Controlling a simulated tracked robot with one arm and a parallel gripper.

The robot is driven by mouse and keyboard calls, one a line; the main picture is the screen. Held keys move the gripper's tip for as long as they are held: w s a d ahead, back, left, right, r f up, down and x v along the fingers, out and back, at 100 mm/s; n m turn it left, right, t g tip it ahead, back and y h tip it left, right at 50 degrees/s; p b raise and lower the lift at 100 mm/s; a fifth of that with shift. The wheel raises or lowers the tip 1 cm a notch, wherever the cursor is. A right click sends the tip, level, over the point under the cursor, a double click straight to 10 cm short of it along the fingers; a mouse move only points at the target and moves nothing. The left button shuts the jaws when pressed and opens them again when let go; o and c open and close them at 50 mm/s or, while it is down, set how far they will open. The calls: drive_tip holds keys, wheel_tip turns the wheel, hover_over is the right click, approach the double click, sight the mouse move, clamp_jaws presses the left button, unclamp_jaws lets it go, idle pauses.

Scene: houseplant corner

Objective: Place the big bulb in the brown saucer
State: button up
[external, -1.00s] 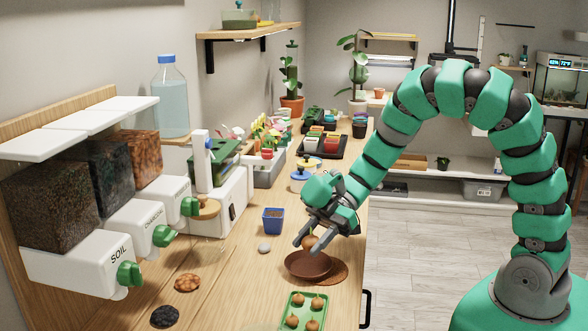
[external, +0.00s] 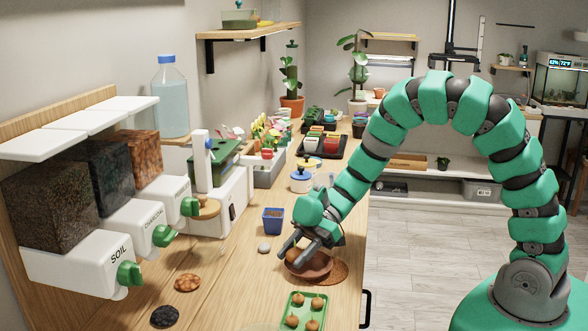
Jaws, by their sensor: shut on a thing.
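The brown saucer (external: 318,268) sits on the wooden bench on a round cork-coloured mat (external: 340,271). My gripper (external: 291,252) reaches down over the saucer's left side. Its dark fingers are shut on the big bulb (external: 293,255), a round brown bulb, at the saucer's left rim. The fingers hide part of the bulb and of the saucer. I cannot tell whether the bulb touches the saucer.
A green tray (external: 291,315) with several smaller bulbs lies in front of the saucer. A blue pot (external: 273,220) and a grey stone (external: 264,248) stand to the left. Soil dispensers (external: 90,262) line the wall.

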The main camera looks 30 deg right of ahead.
drive_tip(key=shift+f, duration=0.35)
drive_tip(key=shift+s+d+f, duration=0.15)
drive_tip(key=shift+s+f, duration=0.1)
drive_tip(key=shift+f, duration=0.05)
drive_tip(key=o, duration=0.9)
drive_tip(key=shift+c, duration=0.2)
drive_tip(key=shift+o, duration=0.6)
drive_tip(key=shift+s+f, duration=0.1)
drive_tip(key=shift+f, duration=0.15)
drive_tip(key=shift+r, duration=0.35)
drive_tip(key=v, duration=0.4)
drive_tip(key=p+v, duration=0.1)
drive_tip(key=v, duration=0.3)
drive_tip(key=r+v, duration=0.1)
drive_tip(key=v, duration=0.3)
drive_tip(key=shift+w, duration=0.35)
drive_tip(key=shift+r, duration=0.1)
